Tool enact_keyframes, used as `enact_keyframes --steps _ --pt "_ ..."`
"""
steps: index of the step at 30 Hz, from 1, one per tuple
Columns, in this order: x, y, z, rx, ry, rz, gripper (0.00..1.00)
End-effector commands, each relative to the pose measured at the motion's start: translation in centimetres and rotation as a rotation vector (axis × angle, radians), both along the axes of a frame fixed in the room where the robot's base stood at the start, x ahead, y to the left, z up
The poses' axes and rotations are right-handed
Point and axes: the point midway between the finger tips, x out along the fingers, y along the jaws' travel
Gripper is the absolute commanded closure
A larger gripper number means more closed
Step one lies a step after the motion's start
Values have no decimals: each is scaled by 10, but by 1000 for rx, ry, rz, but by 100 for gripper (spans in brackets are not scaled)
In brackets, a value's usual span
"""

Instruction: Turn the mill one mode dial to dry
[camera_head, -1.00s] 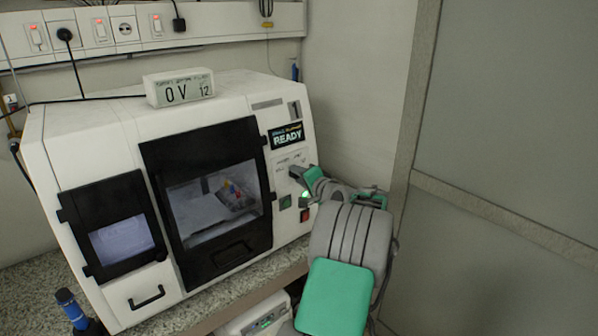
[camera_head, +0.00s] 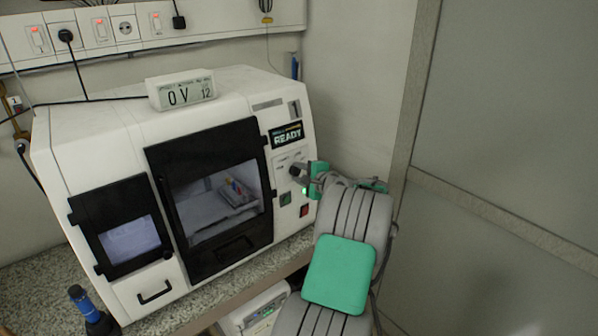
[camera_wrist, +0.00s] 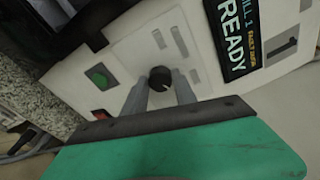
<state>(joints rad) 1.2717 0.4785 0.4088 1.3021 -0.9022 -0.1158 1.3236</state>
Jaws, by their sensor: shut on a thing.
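The mill (camera_head: 90,165) is a white cabinet with black-framed doors, standing on the counter. Its label plate (camera_wrist: 235,35) reads "MILL 1" and "READY" in the wrist view. The mode dial (camera_wrist: 160,78) is a small black knob with a light pointer mark on the white control panel. My gripper (camera_wrist: 160,88) reaches the panel from the right in the head view, where it also shows (camera_head: 303,175). Its two grey fingers are shut on the dial, one on each side. The small print around the dial is too blurred to read.
A green button (camera_wrist: 101,76) and a red switch (camera_wrist: 100,114) sit on the panel close to the fingers. A small display box (camera_head: 180,90) stands on top of the mill. A wall and a grey partition (camera_head: 500,150) stand to the right.

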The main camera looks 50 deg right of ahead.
Motion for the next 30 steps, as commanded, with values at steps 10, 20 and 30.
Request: enact_keyframes --steps 10,20,30 --pt "0 0 0 6 -1 -1 100" --pt "0 0 0 5 -1 -1 45" --pt "-10 2 2 3 -2 -2 45"
